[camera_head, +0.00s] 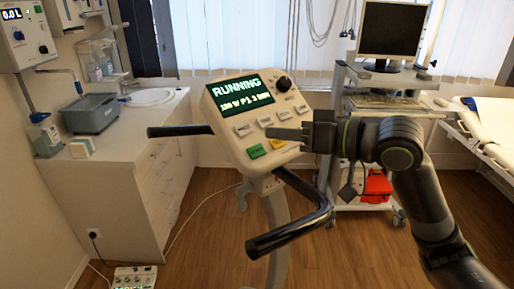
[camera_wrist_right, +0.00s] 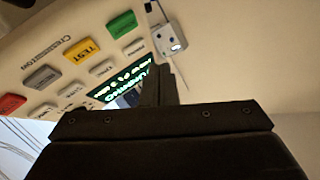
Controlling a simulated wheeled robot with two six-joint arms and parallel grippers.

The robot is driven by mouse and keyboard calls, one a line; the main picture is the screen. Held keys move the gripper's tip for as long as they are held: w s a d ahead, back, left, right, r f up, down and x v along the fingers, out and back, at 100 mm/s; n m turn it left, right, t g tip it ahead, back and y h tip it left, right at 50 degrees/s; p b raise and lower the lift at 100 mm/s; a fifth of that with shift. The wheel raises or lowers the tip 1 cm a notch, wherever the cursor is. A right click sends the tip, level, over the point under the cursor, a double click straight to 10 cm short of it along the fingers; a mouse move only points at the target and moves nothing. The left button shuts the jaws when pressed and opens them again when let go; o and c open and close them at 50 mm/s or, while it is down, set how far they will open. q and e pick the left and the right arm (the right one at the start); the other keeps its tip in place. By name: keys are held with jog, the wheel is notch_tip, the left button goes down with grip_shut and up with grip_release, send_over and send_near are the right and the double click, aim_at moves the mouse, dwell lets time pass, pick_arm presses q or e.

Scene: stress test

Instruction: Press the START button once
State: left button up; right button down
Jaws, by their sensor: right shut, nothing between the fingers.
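The stress-test console (camera_head: 220,99) has a lit screen (camera_head: 240,92) reading RUNNING, with a smaller line of figures below. A green button (camera_head: 256,151) sits at the console's lower left; its label is too small to read. In the right wrist view the green button (camera_wrist_right: 122,25) is beside a yellow TEST button (camera_wrist_right: 81,50). My right gripper (camera_head: 272,134) is shut and empty, pointing left across the console's button rows. My left gripper is out of view.
Black handlebars (camera_head: 292,235) stick out below the console. A monitor cart (camera_head: 345,150) stands behind my right arm, with a red box (camera_head: 377,186) low on it. A sink counter (camera_head: 115,135) is at left, a bed (camera_head: 485,135) at right.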

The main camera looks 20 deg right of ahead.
jog(key=s+d+r+p, duration=0.1)
jog(key=s+r+p, duration=0.3)
jog(key=p, duration=0.3)
jog(key=shift+d+r, duration=0.35)
jog(key=shift+r, duration=0.45)
